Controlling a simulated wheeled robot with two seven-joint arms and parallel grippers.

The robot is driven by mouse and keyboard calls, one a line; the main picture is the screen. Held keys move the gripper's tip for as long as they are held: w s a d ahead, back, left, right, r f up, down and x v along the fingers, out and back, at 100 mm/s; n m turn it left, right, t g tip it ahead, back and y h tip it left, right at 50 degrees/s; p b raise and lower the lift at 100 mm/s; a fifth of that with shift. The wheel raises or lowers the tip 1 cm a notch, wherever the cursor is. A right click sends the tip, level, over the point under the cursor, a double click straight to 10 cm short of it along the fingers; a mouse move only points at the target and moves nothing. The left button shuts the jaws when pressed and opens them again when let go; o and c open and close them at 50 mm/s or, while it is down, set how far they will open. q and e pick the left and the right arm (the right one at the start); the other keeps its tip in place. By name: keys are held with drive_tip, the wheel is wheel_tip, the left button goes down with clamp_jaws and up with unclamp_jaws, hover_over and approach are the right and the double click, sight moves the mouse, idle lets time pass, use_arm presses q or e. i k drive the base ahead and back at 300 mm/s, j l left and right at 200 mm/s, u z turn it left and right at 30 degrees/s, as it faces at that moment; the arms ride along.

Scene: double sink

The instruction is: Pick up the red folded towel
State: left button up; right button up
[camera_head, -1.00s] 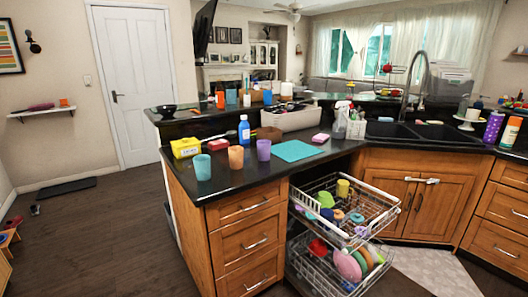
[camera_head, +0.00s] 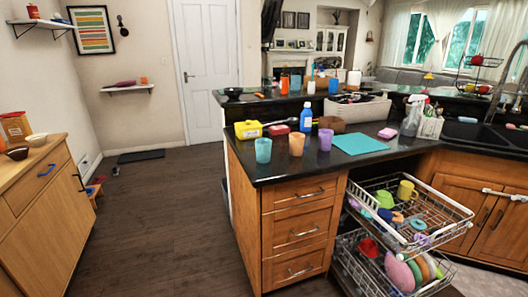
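A small red block-like item (camera_head: 279,129) lies on the dark counter, just right of a yellow box (camera_head: 248,129) and behind the cups. It may be the red folded towel, but it is too small to tell. A magenta item (camera_head: 125,89) lies on a wall shelf (camera_head: 127,90) at the back left; I cannot tell if it is cloth. Neither of my grippers is in view.
Cups (camera_head: 263,150) stand near the counter's (camera_head: 290,169) front left corner, with a blue bottle (camera_head: 306,117) behind. Open dishwasher racks (camera_head: 425,216) stick out at the right. A wooden cabinet (camera_head: 45,215) stands at the left. The dark floor (camera_head: 160,215) between is clear.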

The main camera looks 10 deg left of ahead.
sight(282, 130)
drive_tip(key=i+j+z, duration=0.2)
drive_tip(key=j, duration=0.2)
drive_tip(key=i+j+z, duration=0.2)
drive_tip(key=j, duration=0.25)
drive_tip(key=i+j+z, duration=0.2)
drive_tip(key=j, duration=0.25)
drive_tip(key=i+j+z, duration=0.2)
drive_tip(key=j, duration=0.3)
drive_tip(key=j+z, duration=0.2)
drive_tip(key=j, duration=0.3)
drive_tip(key=i+j+z, duration=0.2)
drive_tip(key=j, duration=0.3)
drive_tip(key=k, duration=0.1)
